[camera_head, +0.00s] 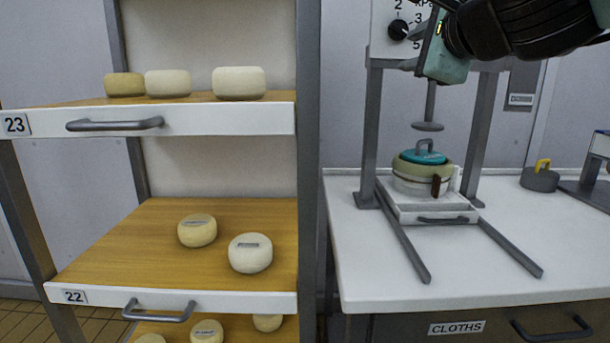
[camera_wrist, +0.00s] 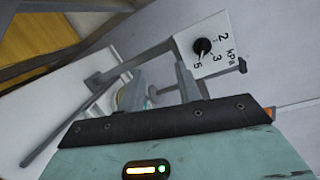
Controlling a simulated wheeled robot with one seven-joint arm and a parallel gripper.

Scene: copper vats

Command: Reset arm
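My gripper (camera_wrist: 160,86) shows in the wrist view with its two grey fingers apart and nothing seen between them. The press's round plate (camera_head: 428,127) hangs above a mould with a teal lid (camera_head: 424,157). The mould stands on a white tray (camera_head: 430,213) between the press posts, apart from my gripper. The press dial (camera_head: 398,29) also shows in the wrist view (camera_wrist: 202,47).
A rack on the left has shelf 23 (camera_head: 220,119) and shelf 22 (camera_head: 110,245), both with cheeses and front handles. Two rails (camera_head: 405,238) run forward on the white counter (camera_head: 365,280). A grey weight with a yellow handle (camera_head: 540,178) stands right. The counter's front is clear.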

